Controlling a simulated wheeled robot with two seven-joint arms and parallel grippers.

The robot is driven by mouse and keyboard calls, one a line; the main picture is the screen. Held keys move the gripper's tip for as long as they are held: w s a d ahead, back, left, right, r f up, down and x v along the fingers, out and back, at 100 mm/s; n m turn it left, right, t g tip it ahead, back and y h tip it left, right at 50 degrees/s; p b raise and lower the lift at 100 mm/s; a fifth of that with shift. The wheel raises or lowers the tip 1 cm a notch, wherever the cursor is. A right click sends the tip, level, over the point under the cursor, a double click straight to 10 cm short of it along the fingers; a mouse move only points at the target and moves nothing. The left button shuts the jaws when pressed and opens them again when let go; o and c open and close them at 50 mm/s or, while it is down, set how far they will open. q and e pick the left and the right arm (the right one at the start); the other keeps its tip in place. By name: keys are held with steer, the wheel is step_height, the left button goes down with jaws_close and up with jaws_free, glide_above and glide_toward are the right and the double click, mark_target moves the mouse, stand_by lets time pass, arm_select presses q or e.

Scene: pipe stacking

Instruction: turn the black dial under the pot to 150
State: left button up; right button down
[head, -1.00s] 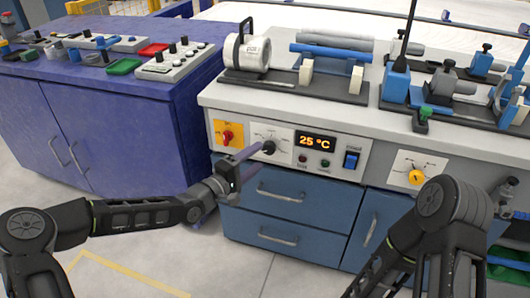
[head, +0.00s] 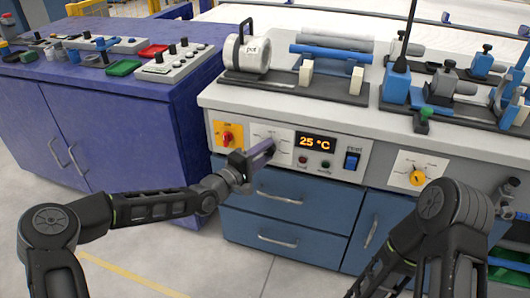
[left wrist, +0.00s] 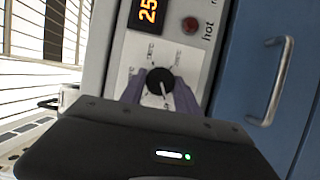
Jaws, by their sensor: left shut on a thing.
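The white pot (head: 257,53), with a black handle, stands on the grey bench top in the head view. Below it, on the front panel, the orange display (head: 317,142) reads 25 °C. The black dial (left wrist: 159,81) shows in the left wrist view; its white pointer is toward the lower right and its scale marks are too small to read. My left gripper (head: 266,150) is at the panel with its purple fingers on both sides of the dial, shut on it. My right gripper is out of view.
A yellow-backed red switch (head: 227,136) is left of the dial, a blue rocker switch (head: 352,160) to the right. A red button (left wrist: 189,25) is near the dial. A yellow knob (head: 416,178) is farther right. Blue drawers (head: 281,203) are below; a purple cabinet (head: 110,120) stands left.

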arm_select(q)
jaws_close()
